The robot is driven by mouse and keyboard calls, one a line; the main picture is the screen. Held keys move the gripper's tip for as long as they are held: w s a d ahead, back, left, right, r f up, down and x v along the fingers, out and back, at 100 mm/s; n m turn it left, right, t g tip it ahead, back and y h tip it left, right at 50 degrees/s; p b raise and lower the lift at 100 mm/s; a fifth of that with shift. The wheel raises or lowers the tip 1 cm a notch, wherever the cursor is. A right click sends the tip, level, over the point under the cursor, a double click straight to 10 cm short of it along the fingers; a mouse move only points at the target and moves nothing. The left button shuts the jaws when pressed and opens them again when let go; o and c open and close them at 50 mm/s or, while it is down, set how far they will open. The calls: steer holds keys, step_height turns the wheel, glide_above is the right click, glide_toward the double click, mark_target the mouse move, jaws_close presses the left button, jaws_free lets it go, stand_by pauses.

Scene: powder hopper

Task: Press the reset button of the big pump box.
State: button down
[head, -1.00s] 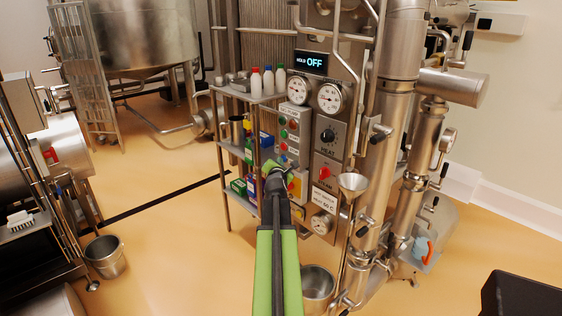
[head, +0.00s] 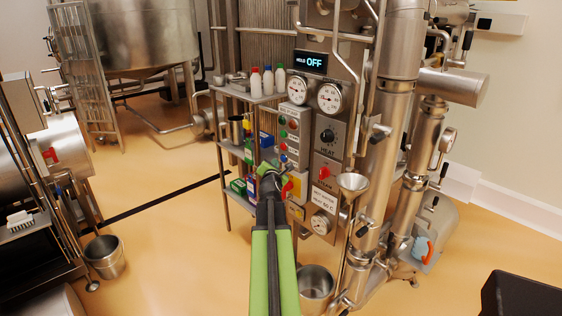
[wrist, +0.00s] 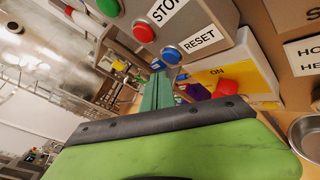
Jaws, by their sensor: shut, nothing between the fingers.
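The pump box (head: 294,117) is a grey panel with a column of coloured buttons. In the wrist view its blue button (wrist: 171,55) sits beside a white RESET label (wrist: 199,40). A red button (wrist: 144,33) beside a STOP label is above it, and a green button (wrist: 107,7) is farther up. My gripper (wrist: 158,79) is shut and empty. Its fingertips lie just below and left of the blue button in the wrist view; I cannot tell how large the gap is. In the head view my gripper (head: 268,166) is in front of the box's lower left part.
A yellow-and-white panel (wrist: 249,67) marked ON, with a red switch (wrist: 228,88), is right below the blue button. A shelf with bottles (head: 267,82) stands left of the box. A funnel (head: 352,182) and steel pipes are on the right.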

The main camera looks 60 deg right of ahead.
steer(key=a, duration=0.2)
steer(key=w+a, duration=0.1)
steer(key=a, duration=0.1)
steer(key=shift+w, duration=0.15)
stand_by(0.6)
